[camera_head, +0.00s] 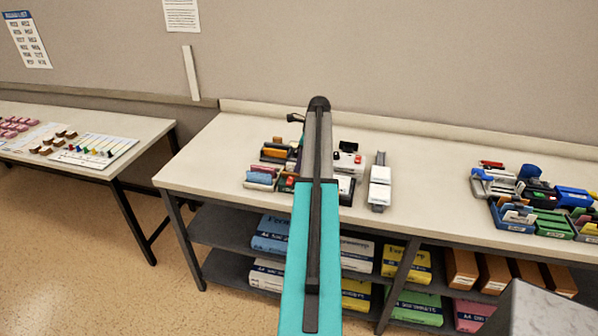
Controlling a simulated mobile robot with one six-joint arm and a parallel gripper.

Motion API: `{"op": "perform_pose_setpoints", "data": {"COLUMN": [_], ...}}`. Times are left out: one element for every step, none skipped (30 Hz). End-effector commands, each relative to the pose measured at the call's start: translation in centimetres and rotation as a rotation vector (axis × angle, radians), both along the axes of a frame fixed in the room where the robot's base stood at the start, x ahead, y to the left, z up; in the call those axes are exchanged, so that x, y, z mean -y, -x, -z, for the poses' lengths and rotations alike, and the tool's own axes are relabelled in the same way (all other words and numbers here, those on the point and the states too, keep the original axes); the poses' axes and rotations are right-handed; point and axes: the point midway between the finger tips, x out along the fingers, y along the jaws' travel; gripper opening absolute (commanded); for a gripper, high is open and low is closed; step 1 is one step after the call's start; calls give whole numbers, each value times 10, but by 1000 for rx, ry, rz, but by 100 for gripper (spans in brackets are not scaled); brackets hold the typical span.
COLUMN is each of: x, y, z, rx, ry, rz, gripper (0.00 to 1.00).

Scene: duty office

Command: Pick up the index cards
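I cannot pick out the index cards for certain. One cluster of small office items lies on the long table behind my arm, with a stack of pink, blue and white pieces (261,178) at its left edge. My arm covers the middle of this cluster. My arm reaches forward over the table from the bottom of the view. My gripper does not show; the arm hides it or it lies out of sight.
The long table (430,175) has bare room between its clusters. A white and grey device (380,185) stands right of my arm. Coloured trays (540,222) sit at the right. Shelves below hold paper packs (405,262). A second table (140,125) stands left, across a floor gap.

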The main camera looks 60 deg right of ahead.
Motion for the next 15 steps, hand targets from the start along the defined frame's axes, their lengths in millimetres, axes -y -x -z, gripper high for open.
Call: {"op": "perform_pose_setpoints", "data": {"x": [0,0,0,0,0,0,0,0,0,0,0,0,0,0,0], "y": [0,0,0,0,0,0,0,0,0,0,0,0,0,0,0], "z": [0,0,0,1,0,0,0,0,0,0,0,0,0,0,0], "rx": [0,0,0,0,0,0,0,0,0,0,0,0,0,0,0], "ry": [0,0,0,0,0,0,0,0,0,0,0,0,0,0,0], "rz": [0,0,0,0,0,0,0,0,0,0,0,0,0,0,0], "gripper": [36,36,36,36,36,36,36,36,36,31,26,19,14,9,2]}}
